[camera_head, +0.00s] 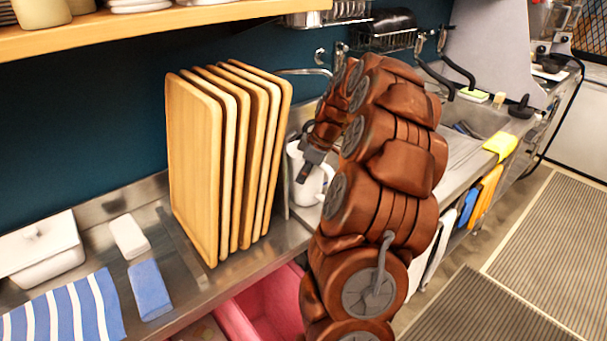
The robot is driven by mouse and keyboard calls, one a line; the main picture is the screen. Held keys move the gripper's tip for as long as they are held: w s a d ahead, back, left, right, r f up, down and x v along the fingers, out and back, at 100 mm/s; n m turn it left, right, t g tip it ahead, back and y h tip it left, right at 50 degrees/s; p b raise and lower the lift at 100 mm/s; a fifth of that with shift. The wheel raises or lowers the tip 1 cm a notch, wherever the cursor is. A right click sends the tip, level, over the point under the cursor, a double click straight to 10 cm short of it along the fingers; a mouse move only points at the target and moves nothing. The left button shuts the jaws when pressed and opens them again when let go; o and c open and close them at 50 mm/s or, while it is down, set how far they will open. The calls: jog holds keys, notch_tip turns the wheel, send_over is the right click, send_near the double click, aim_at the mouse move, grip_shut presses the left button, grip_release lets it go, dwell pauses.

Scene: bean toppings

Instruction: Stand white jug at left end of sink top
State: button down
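A white jug (303,188) stands on the steel sink top (462,152), at its left end close to the rack of wooden boards. It looks upright.
Several wooden boards (195,165) stand upright just left of the jug. A white lidded box (40,252), a blue sponge (150,290) and a striped cloth (62,312) lie farther left. A pink bin (262,312) is below the counter.

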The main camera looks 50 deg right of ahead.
jog(key=shift+f, duration=0.15)
jog(key=c, duration=1.3)
grip_release()
jog(key=shift+r, duration=0.3)
jog(key=shift+s+d+r, duration=0.1)
jog(key=shift+d+r, duration=0.05)
jog(key=shift+r, duration=0.1)
jog(key=b+v, duration=0.3)
jog(key=v, duration=0.8)
jog(key=shift+r, duration=0.1)
jog(key=shift+s, duration=0.15)
